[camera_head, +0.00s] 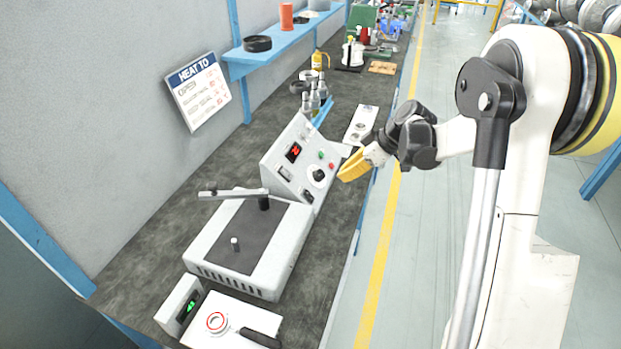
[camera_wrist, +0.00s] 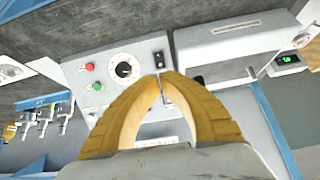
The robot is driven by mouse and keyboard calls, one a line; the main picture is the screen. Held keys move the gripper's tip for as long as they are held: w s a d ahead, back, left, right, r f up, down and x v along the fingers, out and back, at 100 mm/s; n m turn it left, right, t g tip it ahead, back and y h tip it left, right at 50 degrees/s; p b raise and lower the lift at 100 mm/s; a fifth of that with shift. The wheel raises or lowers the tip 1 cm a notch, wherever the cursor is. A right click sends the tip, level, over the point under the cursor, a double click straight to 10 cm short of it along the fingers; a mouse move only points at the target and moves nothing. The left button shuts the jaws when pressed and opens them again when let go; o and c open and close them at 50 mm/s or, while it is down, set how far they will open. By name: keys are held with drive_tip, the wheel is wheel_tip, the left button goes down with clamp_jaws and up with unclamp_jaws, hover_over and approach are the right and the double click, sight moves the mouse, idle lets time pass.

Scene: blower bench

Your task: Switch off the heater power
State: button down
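The control box (camera_head: 303,160) has a sloped grey panel with a lit red display (camera_head: 293,152), a dial and small red and green buttons. A black rocker switch (camera_head: 307,196) sits low on the panel; it also shows in the wrist view (camera_wrist: 158,58), just beyond my fingertips. Its on or off position is too small to tell. My gripper (camera_head: 343,177) is beside the panel, to the right in the head view. In the wrist view its yellow fingers (camera_wrist: 161,76) come together at the tips, with nothing seen held. Contact with the switch cannot be told.
A grey machine with a lever arm (camera_head: 232,193) adjoins the box. A small meter with a green readout (camera_head: 190,305) and a white plate (camera_head: 250,318) stand at the near end. The aisle right of the bench is open.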

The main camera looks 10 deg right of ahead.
sight(310, 195)
drive_tip(key=shift+w+d+f, duration=0.3)
drive_tip(key=shift+w+f, duration=0.1)
drive_tip(key=shift+w, duration=0.05)
drive_tip(key=b+x, duration=0.2)
drive_tip(key=x, duration=0.4)
drive_tip(key=b+x, duration=0.2)
drive_tip(key=x, duration=0.4)
drive_tip(key=shift+w+a, duration=0.1)
drive_tip(key=shift+a, duration=0.4)
drive_tip(key=shift+w+a+f+b, duration=0.35)
drive_tip(key=shift+w+a+b, duration=0.05)
drive_tip(key=shift+a, duration=0.1)
